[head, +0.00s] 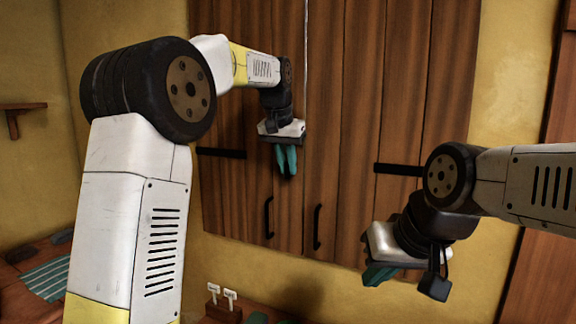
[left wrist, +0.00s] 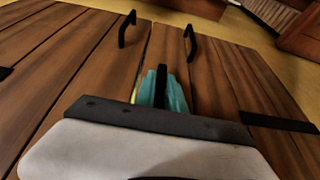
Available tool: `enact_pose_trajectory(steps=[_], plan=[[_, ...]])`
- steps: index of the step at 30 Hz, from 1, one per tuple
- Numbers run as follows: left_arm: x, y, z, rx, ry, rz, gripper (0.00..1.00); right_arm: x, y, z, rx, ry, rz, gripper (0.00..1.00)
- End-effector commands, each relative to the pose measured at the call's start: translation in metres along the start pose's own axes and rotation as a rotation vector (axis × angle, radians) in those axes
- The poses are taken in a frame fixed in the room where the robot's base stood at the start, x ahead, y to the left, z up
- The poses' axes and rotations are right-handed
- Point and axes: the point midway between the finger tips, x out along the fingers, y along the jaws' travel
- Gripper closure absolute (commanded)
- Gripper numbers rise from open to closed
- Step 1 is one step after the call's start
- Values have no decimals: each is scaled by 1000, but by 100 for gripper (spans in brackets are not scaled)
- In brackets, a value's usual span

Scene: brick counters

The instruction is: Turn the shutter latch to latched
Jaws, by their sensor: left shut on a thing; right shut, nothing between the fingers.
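The brown plank shutters (head: 345,130) fill the middle of the head view, with a vertical seam between the two leaves. My left gripper (head: 287,170) is at this seam, above the handles, its teal fingers pointing down. In the left wrist view, a black bar, the shutter latch (left wrist: 161,85), stands between the teal fingers, which are shut on it. The bar lies roughly along the seam. Its pivot and far part are hidden by my gripper, and the head view does not show it. My right gripper (head: 379,275) is shut and empty, in front of the shutters' lower right.
Two black handles (head: 268,218) (head: 317,227) sit below, one on each leaf. Black hinge straps (head: 222,152) (head: 397,169) lie at the sides. A counter with a striped teal cloth (head: 46,277) is at lower left. Small white-topped items (head: 221,292) stand at the bottom.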

Motion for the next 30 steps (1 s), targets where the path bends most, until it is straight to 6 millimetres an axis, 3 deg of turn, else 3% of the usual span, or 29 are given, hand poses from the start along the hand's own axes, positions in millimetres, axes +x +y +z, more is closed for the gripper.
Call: enact_pose_trajectory(steps=[11,30], plan=[[0,6,0,88,2,-199,100,0,0,0,0,0,0,100],[6,16,2,320,1,-759,100,0,0,0,0,0,0,100]])
